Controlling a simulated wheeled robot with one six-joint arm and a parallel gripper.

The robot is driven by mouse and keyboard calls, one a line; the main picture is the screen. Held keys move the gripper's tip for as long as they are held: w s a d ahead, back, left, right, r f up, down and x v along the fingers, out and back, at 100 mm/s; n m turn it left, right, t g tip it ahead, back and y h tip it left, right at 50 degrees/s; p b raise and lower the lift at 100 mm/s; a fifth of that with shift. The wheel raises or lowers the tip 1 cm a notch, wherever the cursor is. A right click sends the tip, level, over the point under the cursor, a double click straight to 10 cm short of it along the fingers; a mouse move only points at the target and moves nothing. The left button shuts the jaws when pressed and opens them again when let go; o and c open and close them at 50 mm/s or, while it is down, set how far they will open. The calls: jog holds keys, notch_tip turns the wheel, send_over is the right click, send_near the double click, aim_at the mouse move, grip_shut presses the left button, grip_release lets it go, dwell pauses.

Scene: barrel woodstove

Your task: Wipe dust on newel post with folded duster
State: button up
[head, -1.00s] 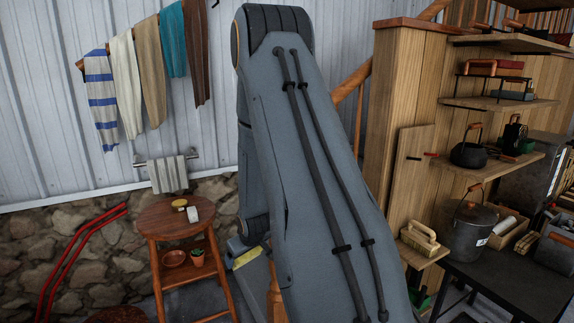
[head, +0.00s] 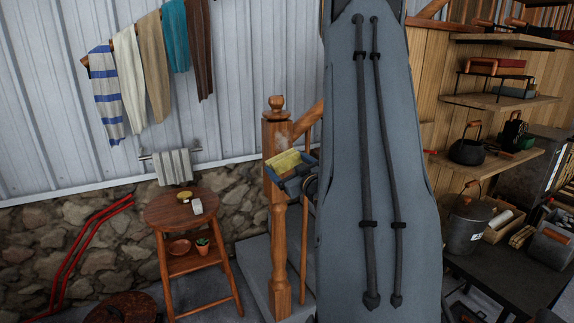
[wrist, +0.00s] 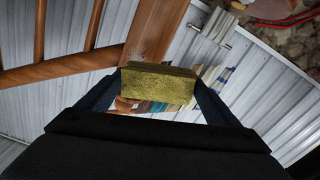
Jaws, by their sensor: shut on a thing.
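The newel post (head: 279,235) is a turned wooden post with a square upper block and a ball finial, standing left of my arm in the head view. A faint pale patch shows on its upper block; I cannot tell for certain that it is dust. My gripper (head: 291,170) is at the upper part of the post and hides some of it. It is shut on the folded duster (head: 283,160), a yellow-olive pad. In the wrist view the duster (wrist: 160,86) sits between both fingers, with the wooden post (wrist: 158,32) beyond it. Whether they touch is unclear.
A round stool (head: 182,210) with small items stands left of the post. Clothes hang on the wall above a towel bar (head: 173,167). Wooden shelves (head: 500,103) and a dark table (head: 520,270) are at right. Floor between stool and post is narrow.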

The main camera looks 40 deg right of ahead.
jog(key=shift+b+x, duration=0.4)
jog(key=shift+x, duration=2.45)
jog(key=shift+b+x, duration=0.35)
jog(key=shift+x, duration=0.65)
